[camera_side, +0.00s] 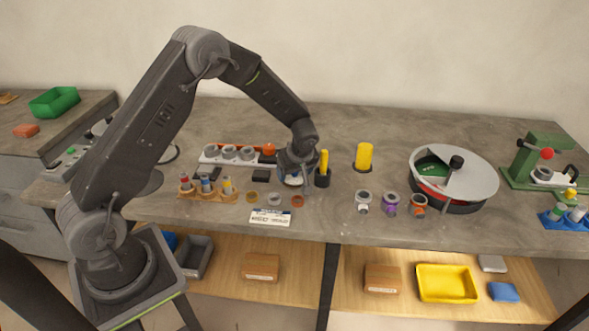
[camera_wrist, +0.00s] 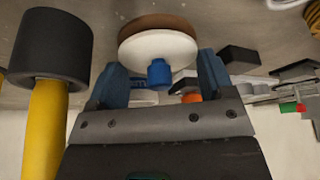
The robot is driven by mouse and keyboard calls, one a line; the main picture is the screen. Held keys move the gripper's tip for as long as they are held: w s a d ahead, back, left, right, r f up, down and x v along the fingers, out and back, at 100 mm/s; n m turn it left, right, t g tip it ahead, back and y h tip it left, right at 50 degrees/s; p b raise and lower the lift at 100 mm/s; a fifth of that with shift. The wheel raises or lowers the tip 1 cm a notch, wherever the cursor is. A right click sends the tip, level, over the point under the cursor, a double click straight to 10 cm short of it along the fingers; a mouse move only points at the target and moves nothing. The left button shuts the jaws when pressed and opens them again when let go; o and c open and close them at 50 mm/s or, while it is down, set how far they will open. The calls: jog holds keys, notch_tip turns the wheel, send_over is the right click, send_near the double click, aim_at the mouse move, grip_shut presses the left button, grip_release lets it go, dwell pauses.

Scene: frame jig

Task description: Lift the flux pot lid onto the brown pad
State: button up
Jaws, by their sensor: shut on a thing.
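The flux pot lid is a white disc (camera_wrist: 150,48) with a blue knob (camera_wrist: 160,75), and it shows in the wrist view between my fingers. My gripper (camera_wrist: 160,80) is shut on the lid. In the side view, my gripper (camera_side: 294,180) points down over the bench, with part of the white lid (camera_side: 293,183) visible below it. The brown pad (camera_wrist: 158,24) is a round disc directly behind the white disc in the wrist view. Whether lid and pad touch, I cannot tell. My gripper mostly hides the pad in the side view.
A black cup (camera_side: 322,179) holding a yellow-handled tool stands close to the right of my gripper. A grey-white rack (camera_side: 230,160) and a black block (camera_side: 261,176) are to the left. A yellow cylinder (camera_side: 364,156) and several small pots stand further right. A label card (camera_side: 270,217) lies in front.

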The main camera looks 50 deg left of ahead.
jog(key=shift+f, duration=0.1)
jog(key=o, duration=0.9)
jog(key=shift+c, duration=0.3)
jog(key=shift+o, duration=0.3)
jog(key=shift+d, duration=0.1)
jog(key=shift+r, duration=0.75)
jog(key=shift+r, duration=3.5)
